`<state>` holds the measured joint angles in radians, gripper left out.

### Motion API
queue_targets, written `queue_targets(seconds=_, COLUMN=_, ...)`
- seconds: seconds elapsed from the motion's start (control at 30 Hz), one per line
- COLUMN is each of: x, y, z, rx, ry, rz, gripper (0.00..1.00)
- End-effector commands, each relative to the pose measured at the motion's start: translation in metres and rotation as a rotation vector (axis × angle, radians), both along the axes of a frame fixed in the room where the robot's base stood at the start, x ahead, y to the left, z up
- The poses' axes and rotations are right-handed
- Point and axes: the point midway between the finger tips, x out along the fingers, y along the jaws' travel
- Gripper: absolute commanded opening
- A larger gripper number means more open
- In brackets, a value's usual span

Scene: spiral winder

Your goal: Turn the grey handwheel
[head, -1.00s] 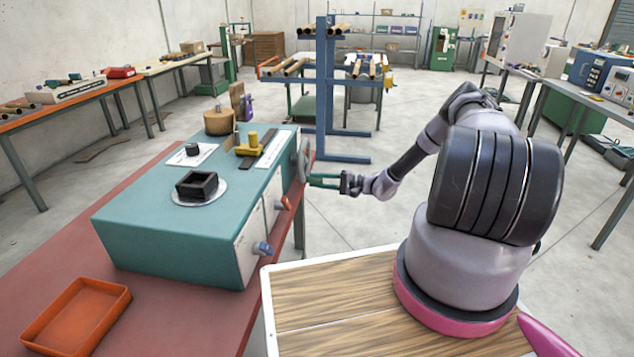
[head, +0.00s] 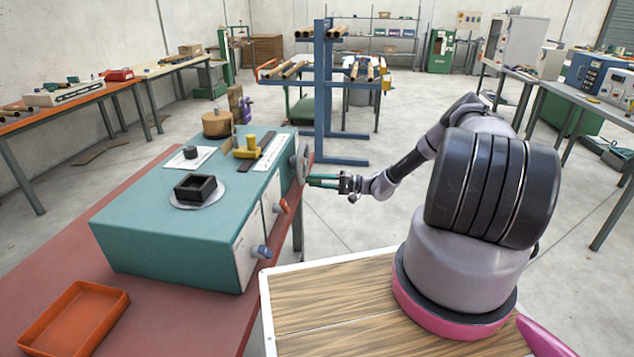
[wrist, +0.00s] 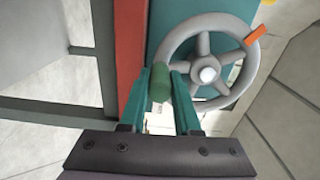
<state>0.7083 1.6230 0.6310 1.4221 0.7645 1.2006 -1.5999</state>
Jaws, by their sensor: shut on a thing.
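The grey handwheel (wrist: 172,45) is on the side of the teal winder box (head: 150,225). In the wrist view it shows spokes, a pale hub, an orange mark (wrist: 258,35) at its upper right rim and a green handle (wrist: 161,84) at its lower left. In the head view the handwheel (head: 302,160) is small and seen edge-on at the box's right face. My gripper (wrist: 168,80) has green fingers and is shut on the green handle. It also shows in the head view (head: 312,180), reaching in from the right; the handle is not clear there.
The box stands on a red bench (head: 180,318) with an orange tray (head: 75,322) at front left. An orange knob (head: 283,206) and a blue knob (head: 262,252) stick out of the box's near face. A blue rack (head: 325,100) stands behind.

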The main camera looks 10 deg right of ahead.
Motion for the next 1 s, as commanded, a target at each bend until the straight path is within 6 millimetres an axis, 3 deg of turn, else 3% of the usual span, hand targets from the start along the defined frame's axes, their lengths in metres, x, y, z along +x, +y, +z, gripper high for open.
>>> queue_targets(seconds=0.07, x=-0.001, y=-0.001, z=-0.001, rx=-0.003, ry=0.001, rz=0.000, gripper=0.00)
queue_targets(seconds=0.1, x=-0.001, y=-0.001, z=-0.001, rx=-0.003, ry=0.001, rz=0.000, gripper=0.46)
queue_targets(seconds=0.13, x=-0.001, y=-0.001, z=-0.001, rx=-0.003, ry=0.001, rz=0.000, gripper=0.58)
queue_targets(seconds=0.17, x=0.000, y=-0.001, z=-0.001, rx=-0.002, ry=0.001, rz=0.000, gripper=0.61)
queue_targets(seconds=0.57, x=-0.003, y=-0.008, z=0.000, rx=-0.001, ry=0.001, rz=-0.001, gripper=0.61)
queue_targets(seconds=1.0, x=-0.034, y=-0.082, z=-0.001, rx=0.000, ry=0.001, rz=-0.002, gripper=0.61)
